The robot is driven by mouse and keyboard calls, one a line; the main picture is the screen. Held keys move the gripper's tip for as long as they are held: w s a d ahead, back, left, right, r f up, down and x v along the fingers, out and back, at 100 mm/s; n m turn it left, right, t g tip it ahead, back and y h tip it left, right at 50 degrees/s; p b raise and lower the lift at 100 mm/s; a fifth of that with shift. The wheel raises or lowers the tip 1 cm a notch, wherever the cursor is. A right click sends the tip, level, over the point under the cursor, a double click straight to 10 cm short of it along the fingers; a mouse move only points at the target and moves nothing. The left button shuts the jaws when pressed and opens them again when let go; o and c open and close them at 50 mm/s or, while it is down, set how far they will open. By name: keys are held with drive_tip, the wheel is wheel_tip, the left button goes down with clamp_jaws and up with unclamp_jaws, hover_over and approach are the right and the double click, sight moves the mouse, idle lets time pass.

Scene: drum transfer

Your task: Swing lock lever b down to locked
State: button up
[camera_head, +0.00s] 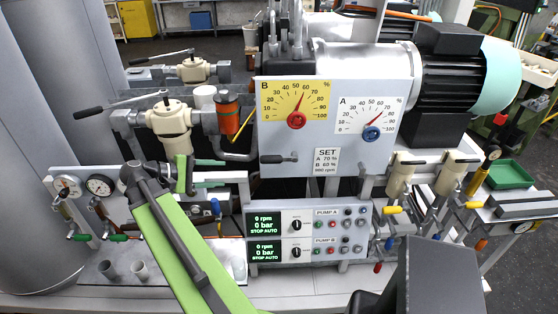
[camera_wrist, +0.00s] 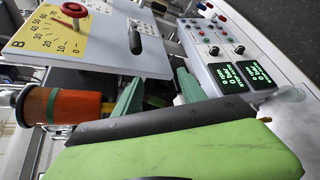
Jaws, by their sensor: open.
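The black lock lever b (camera_head: 278,158) is on the grey front panel (camera_head: 330,112), below the yellow B dial (camera_head: 295,102). It lies about level, its handle pointing left from a pivot at its right end. It also shows in the wrist view (camera_wrist: 147,40). My gripper (camera_head: 223,173) has two green fingers, held apart and empty, to the left of the lever and a little lower, not touching it. In the wrist view my gripper (camera_wrist: 158,88) has its fingertips near the panel's edge.
An orange cylinder (camera_head: 228,114) with a pipe stands left of the panel, above my gripper. The pump control box (camera_head: 308,236) with green displays is below the panel. Cream valves (camera_head: 171,128) with long black handles stand at the left. A white A dial (camera_head: 371,117) is at the right.

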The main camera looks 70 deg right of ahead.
sight(280, 159)
drive_tip(key=s+d+b, duration=0.1)
drive_tip(key=s+d, duration=0.3)
drive_tip(key=s, duration=0.1)
drive_tip(key=s+d+g+b, duration=0.1)
drive_tip(key=s+d, duration=0.4)
drive_tip(key=s, duration=0.1)
drive_tip(key=s+d+g+b, duration=0.1)
drive_tip(key=s+d, duration=0.3)
drive_tip(key=s, duration=0.1)
drive_tip(key=shift+s+d+f+m+b, duration=0.15)
drive_tip(key=shift+s+d+m+b, duration=0.1)
drive_tip(key=shift+s+m+b, duration=0.1)
drive_tip(key=shift+c, duration=0.3)
clamp_jaws()
idle(0.5)
